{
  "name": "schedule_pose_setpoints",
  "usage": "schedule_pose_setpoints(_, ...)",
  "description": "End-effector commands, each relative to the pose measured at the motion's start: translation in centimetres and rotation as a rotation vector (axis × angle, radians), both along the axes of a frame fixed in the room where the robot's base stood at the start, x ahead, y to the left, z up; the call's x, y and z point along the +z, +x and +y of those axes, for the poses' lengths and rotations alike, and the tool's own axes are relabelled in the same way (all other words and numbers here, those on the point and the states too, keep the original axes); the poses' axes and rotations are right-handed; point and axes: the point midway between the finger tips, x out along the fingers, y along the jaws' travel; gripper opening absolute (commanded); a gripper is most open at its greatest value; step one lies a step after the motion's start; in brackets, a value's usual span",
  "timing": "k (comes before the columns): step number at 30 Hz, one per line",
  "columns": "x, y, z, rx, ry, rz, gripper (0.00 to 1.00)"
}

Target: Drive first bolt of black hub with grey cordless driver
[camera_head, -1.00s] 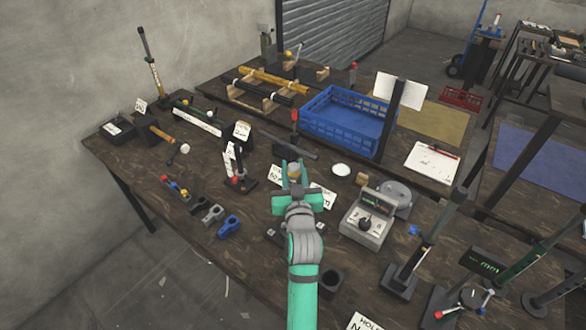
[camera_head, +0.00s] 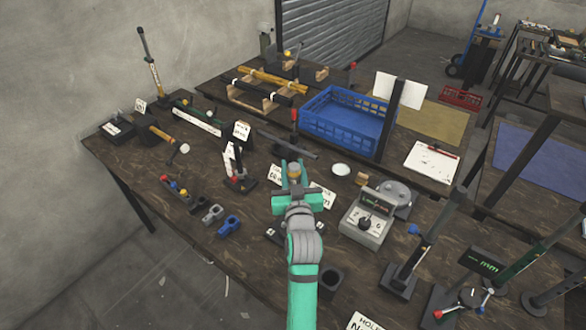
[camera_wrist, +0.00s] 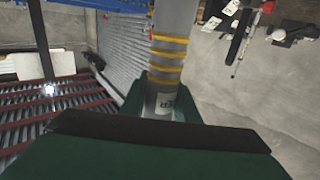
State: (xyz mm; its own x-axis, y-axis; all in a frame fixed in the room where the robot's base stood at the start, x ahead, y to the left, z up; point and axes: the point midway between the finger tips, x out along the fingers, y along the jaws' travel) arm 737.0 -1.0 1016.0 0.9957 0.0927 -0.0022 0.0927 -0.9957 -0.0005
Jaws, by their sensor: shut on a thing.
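My gripper (camera_head: 293,172) is shut on a grey cylinder with yellow bands, which looks like the grey cordless driver (camera_head: 294,173). In the wrist view the driver (camera_wrist: 172,50) stands lengthwise between the green fingers, with a white label near its lower end. My gripper is over the middle of the bench in the head view. I cannot clearly make out the black hub or its bolts. A black block with a round opening (camera_head: 329,278) sits just right of my forearm, and I cannot tell whether it is the hub.
A blue crate (camera_head: 345,138) stands behind my gripper. A grey box with a dial (camera_head: 366,222) and a round grey disc (camera_head: 393,196) are to its right. Upright lever presses (camera_head: 402,280) crowd the right. Small clamps (camera_head: 230,224) lie left. The bench's front left strip is partly clear.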

Motion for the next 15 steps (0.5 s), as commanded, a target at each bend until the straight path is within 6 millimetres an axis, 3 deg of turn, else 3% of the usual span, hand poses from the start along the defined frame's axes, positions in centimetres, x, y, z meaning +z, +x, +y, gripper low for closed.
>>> schedule_pose_setpoints(15,3.4,0.0,-0.1,-0.001,-0.001,-0.006,0.0)
